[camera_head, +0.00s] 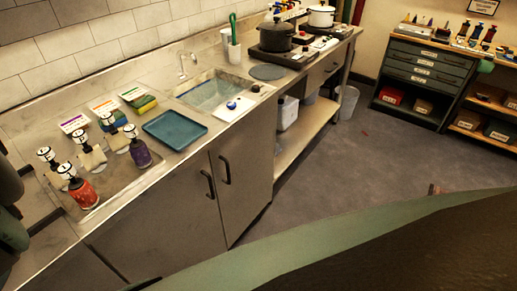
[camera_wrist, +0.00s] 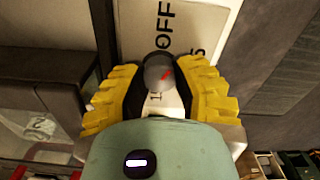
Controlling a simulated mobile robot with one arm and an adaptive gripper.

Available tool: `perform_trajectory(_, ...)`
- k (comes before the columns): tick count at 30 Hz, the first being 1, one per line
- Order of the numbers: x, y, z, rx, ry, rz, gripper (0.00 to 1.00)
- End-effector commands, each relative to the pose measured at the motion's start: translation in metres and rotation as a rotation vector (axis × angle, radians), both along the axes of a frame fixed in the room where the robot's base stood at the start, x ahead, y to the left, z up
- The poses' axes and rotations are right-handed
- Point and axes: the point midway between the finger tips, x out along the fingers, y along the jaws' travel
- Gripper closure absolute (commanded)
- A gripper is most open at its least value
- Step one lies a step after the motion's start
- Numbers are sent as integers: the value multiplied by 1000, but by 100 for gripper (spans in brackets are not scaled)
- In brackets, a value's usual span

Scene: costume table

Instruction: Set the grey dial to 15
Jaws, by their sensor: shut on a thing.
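The grey dial (camera_wrist: 158,68) shows in the wrist view, round, with a red pointer mark slanting to the upper right of the picture. It sits on a pale panel (camera_wrist: 218,18) with dark lettering. "OFF" reads sideways above the dial, part of a 5 shows to the right, and a partly hidden mark lies below. My gripper (camera_wrist: 160,76) has yellow ridged fingers, one on each side of the dial, and is shut on it. The fingers and my gripper's body cover much of the scale, and I cannot read a 15. I cannot make out the dial or my gripper in the head view.
In the head view, a long counter (camera_head: 105,215) holds bottles, a blue tray (camera_head: 175,128), a sink (camera_head: 208,92) and a dark pot (camera_head: 276,36). A drawer cabinet (camera_head: 425,75) stands at the back right. The floor (camera_head: 330,150) between is mostly clear. My arm fills the foreground.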

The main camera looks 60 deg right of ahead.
Motion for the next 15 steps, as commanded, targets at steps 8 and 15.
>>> perform_trajectory(8,1,-2,-1,1,-2,-269,100)
perform_trajectory(15,1,-2,-1,1,-2,-496,100)
